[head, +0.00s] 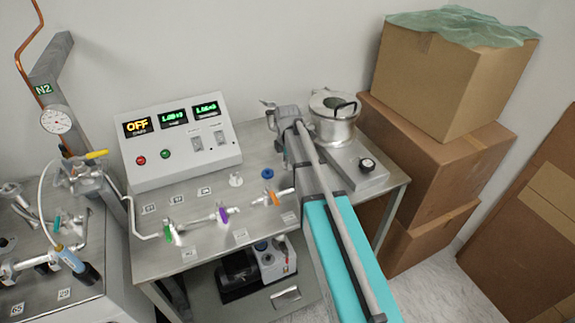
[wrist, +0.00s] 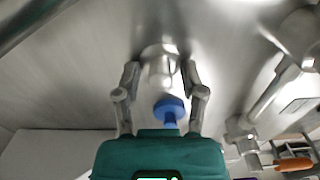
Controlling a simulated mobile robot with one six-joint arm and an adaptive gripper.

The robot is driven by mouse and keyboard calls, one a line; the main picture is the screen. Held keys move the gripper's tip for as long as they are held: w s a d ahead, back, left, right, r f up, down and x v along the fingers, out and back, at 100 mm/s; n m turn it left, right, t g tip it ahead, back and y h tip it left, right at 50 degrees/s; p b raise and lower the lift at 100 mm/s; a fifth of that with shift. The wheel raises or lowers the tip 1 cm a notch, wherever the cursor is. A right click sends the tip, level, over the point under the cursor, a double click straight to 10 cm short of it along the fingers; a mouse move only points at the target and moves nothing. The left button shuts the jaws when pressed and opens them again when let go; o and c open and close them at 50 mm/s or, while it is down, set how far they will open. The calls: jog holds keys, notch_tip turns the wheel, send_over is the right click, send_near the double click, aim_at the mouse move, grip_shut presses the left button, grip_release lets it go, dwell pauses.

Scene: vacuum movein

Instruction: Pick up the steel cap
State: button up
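A small pale steel piece with a round knob, which looks like the steel cap (head: 236,179), stands on the bench in front of the control box. My gripper (head: 268,104) shows small in the head view at the end of the arm, by the metal pot; its fingertips are hard to make out there. In the wrist view my gripper (wrist: 160,72) has its two fingers spread apart. A blurred bright steel fitting (wrist: 160,68) shows between them, with a blue knob (wrist: 168,107) nearer the palm. I cannot tell whether this fitting is the cap, or whether the fingers touch it.
The steel bench (head: 205,255) carries pipework with green, purple and orange handles, and a blue-topped fitting (head: 267,174). A control box (head: 180,140) stands behind, a lidded metal pot (head: 334,125) at right. Stacked cardboard boxes (head: 435,145) stand beyond. A pump (head: 258,268) sits below.

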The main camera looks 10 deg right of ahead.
grip_shut()
jog(key=shift+r, duration=0.1)
notch_tip(320, 180, up, 3)
jog(key=p, duration=0.3)
jog(key=shift+f, duration=0.2)
jog(key=s+r+p, duration=1)
jog(key=s, duration=0.4)
jog(key=shift+a, duration=0.15)
jog(key=shift+r, duration=0.1)
notch_tip(320, 180, down, 2)
jog(key=shift+f+b, duration=0.1)
jog(key=shift+b, duration=0.95)
